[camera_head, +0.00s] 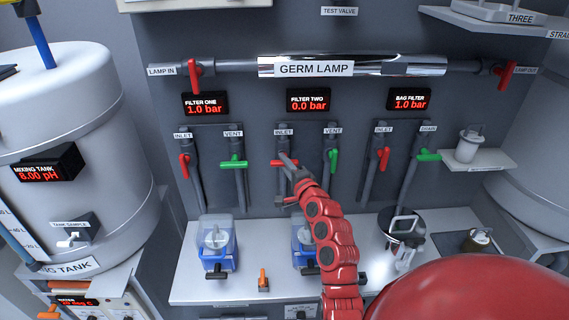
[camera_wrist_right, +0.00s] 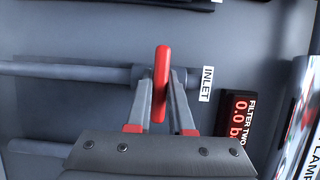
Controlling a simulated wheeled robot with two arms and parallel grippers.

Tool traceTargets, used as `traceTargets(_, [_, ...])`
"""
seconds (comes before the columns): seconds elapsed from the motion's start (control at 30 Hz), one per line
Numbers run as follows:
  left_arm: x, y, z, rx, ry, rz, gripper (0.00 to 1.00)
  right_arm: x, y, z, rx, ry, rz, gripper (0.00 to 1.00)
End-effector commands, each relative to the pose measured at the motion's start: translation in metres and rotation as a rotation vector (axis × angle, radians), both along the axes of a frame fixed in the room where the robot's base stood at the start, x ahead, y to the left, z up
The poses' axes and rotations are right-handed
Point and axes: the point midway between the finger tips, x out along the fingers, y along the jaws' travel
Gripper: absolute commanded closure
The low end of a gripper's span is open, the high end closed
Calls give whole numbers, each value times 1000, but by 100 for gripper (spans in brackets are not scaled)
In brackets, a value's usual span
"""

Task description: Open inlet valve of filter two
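The filter two inlet valve has a red handle (camera_head: 283,162) that stands across its grey vertical pipe in the head view. In the right wrist view the red handle (camera_wrist_right: 161,80) lies between the fingers of my right gripper (camera_wrist_right: 160,88), which close in on both its sides. My right gripper (camera_head: 290,180) reaches the valve from below in the head view, and its fingers are small there. The filter two display (camera_head: 308,101) reads 0.0 bar. The green filter two vent handle (camera_head: 333,160) points along its pipe. My left gripper is not in view.
The filter one inlet handle (camera_head: 184,166) is along its pipe and its green vent handle (camera_head: 233,164) is across. The bag filter inlet handle (camera_head: 384,158) is to the right. Blue-clear filter housings (camera_head: 217,244) and a metal vessel (camera_head: 400,232) stand on the shelf below.

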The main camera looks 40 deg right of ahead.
Motion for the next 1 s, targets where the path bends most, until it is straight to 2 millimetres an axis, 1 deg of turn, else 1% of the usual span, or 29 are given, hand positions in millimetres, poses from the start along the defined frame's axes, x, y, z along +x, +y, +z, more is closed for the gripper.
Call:
traceTargets(0.37, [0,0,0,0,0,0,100,0,0,0,-6,5,0,100])
traceTargets(0.57, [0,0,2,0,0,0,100,0,0,0,-53,35,1,100])
traceTargets(0.77, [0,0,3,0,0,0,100,0,0,1,-165,99,0,100])
traceTargets(1.0, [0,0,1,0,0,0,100,0,1,-2,-352,218,2,100])
